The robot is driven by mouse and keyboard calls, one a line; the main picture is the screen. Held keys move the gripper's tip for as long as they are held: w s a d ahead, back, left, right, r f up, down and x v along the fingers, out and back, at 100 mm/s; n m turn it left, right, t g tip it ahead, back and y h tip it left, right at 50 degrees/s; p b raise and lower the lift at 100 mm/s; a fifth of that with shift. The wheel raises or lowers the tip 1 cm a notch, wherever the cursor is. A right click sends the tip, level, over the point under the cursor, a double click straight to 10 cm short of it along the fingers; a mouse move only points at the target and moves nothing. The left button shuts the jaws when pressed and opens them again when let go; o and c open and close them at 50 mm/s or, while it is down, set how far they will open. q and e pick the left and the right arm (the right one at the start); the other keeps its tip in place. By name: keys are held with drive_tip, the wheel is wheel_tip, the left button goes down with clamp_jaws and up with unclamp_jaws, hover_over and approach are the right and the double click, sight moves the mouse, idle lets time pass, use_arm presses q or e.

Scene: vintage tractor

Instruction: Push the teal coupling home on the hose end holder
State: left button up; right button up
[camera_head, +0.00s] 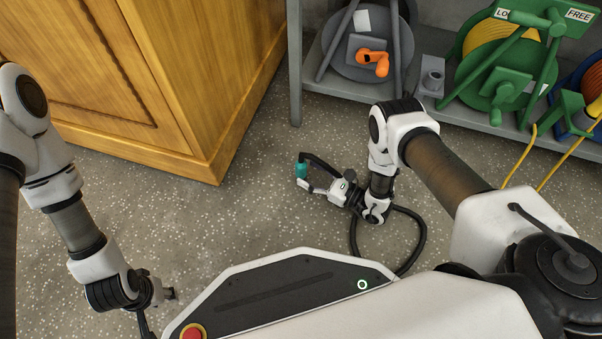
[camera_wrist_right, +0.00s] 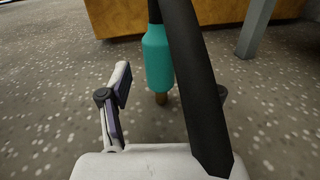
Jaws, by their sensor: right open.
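The teal coupling (camera_head: 302,169) is on the end of a black hose (camera_head: 322,163), near the fingertips of my right gripper (camera_head: 307,185) in the head view. In the right wrist view the teal coupling (camera_wrist_right: 157,60), with a brownish tip, lies between the lines of the open fingers (camera_wrist_right: 172,93). The hose crosses close to the camera and hides most of the right-hand finger. I cannot tell whether the fingers touch the coupling. A small grey block with a round socket (camera_head: 431,80), possibly the hose end holder, stands on the shelf. My left gripper (camera_head: 164,294) is low at left, away from these.
A wooden cabinet (camera_head: 150,90) stands at upper left. A grey metal shelf (camera_head: 455,125) at the back carries a grey reel with an orange handle (camera_head: 374,62) and a green reel (camera_head: 500,75). Yellow lines hang at right. Speckled floor is open between cabinet and shelf.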

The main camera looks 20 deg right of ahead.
sight(301, 169)
drive_tip(key=x, duration=0.1)
drive_tip(key=b+x, duration=0.1)
drive_tip(key=shift+w+a+f, duration=0.3)
drive_tip(key=shift+f, duration=0.05)
drive_tip(key=shift+w+a+r, duration=0.1)
drive_tip(key=shift+w+r, duration=0.05)
drive_tip(key=shift+r, duration=0.05)
clamp_jaws()
drive_tip(key=shift+r, duration=0.1)
